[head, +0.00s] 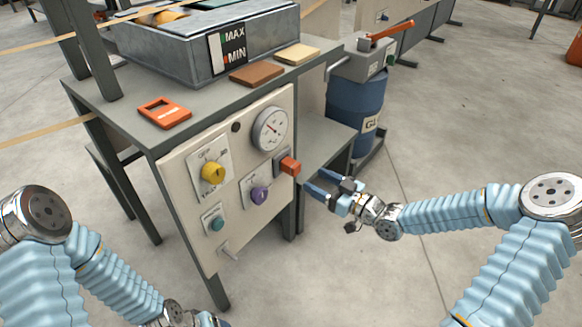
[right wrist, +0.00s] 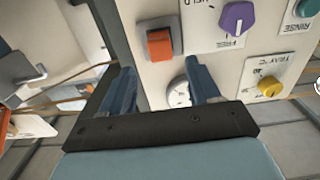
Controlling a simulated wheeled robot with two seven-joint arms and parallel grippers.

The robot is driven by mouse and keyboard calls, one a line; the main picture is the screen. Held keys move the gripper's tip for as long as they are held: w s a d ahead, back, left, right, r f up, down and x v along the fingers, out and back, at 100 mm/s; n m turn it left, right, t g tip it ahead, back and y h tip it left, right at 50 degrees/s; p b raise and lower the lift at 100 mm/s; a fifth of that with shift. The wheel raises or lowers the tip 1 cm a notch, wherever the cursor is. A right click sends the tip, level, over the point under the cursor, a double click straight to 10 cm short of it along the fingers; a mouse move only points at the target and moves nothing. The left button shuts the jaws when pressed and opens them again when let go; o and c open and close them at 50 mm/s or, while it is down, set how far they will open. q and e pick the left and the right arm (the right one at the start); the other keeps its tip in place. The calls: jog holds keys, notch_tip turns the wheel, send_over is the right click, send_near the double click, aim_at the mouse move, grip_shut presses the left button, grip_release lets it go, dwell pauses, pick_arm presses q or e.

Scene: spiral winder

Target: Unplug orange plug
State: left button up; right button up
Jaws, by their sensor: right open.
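The orange plug (head: 290,166) sits in a grey socket (head: 279,158) at the right side of the cream control panel, below the gauge. My right gripper (head: 314,181) is open and empty, just right of the plug, with its blue fingers pointing toward the panel. In the right wrist view the orange plug (right wrist: 159,44) appears ahead, between the lines of the two spread fingers (right wrist: 160,72) and apart from them.
A blue drum (head: 352,105) stands behind. Open floor lies to the right.

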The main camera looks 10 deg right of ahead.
aim_at(298, 172)
jog(key=shift+a, duration=0.1)
jog(key=b+x, duration=0.3)
jog(key=x, duration=0.5)
jog(key=shift+f, duration=0.15)
jog(key=shift+w+a, duration=0.25)
jog(key=shift+w, duration=0.15)
jog(key=shift+b, duration=0.55)
dwell(0.4)
grip_shut()
dwell(0.4)
jog(key=shift+s+d, duration=0.1)
